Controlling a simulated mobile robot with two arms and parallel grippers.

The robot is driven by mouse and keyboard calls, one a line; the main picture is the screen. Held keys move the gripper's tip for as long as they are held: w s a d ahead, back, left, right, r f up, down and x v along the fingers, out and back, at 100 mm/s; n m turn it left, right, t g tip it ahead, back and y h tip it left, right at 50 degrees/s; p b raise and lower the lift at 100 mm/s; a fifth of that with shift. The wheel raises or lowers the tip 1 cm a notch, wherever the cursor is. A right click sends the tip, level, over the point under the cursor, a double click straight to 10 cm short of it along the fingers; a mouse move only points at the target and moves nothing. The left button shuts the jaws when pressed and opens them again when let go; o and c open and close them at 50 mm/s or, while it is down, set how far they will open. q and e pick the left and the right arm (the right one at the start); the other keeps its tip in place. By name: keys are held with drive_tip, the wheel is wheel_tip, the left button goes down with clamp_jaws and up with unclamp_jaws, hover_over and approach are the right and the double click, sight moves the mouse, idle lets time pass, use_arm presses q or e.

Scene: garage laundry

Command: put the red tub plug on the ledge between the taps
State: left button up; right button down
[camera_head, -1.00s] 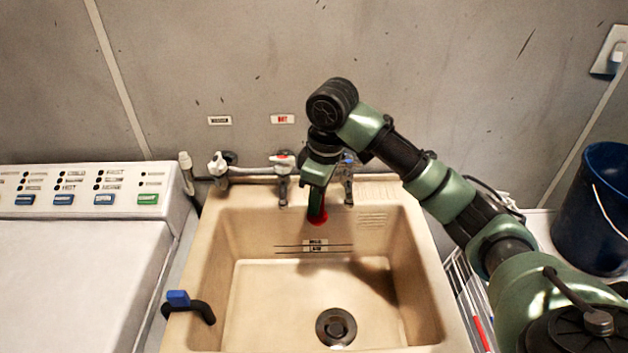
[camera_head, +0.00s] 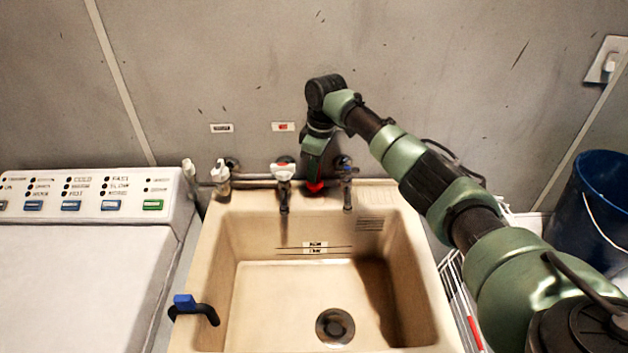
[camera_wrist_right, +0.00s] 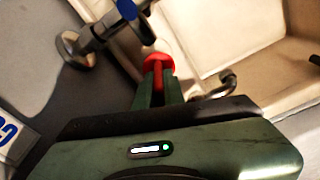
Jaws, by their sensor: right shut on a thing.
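The red tub plug (camera_head: 314,187) is at the tip of my right gripper (camera_head: 315,178), low over the back ledge (camera_head: 330,200) of the tub. In the right wrist view the red plug (camera_wrist_right: 158,62) sits between the fingers of the shut gripper (camera_wrist_right: 158,80). I cannot tell whether the plug touches the ledge. The red-marked tap (camera_head: 283,175) is just left of the gripper and the blue-marked tap (camera_head: 346,180) just right; the blue-marked handle (camera_wrist_right: 127,10) also shows in the wrist view. My left gripper is not in view.
A white tap (camera_head: 221,177) stands further left on the pipe. The tub basin (camera_head: 270,295) is empty with a drain (camera_head: 335,327). A washer (camera_head: 80,260) is left and a blue bucket (camera_head: 590,215) right.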

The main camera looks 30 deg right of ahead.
wheel_tip(320, 180, down, 4)
drive_tip(key=shift+r+p, duration=0.1)
drive_tip(key=shift+p, duration=0.65)
drive_tip(key=shift+w+f, duration=0.15)
drive_tip(key=shift+f, duration=0.15)
drive_tip(key=shift+f, duration=0.1)
drive_tip(key=c, duration=1.5)
unclamp_jaws()
drive_tip(key=shift+f, duration=0.1)
drive_tip(key=r, duration=0.4)
drive_tip(key=r+b, duration=0.1)
drive_tip(key=r, duration=0.3)
drive_tip(key=s+d+r+b, duration=0.1)
drive_tip(key=r, duration=0.3)
drive_tip(key=shift+r, duration=0.2)
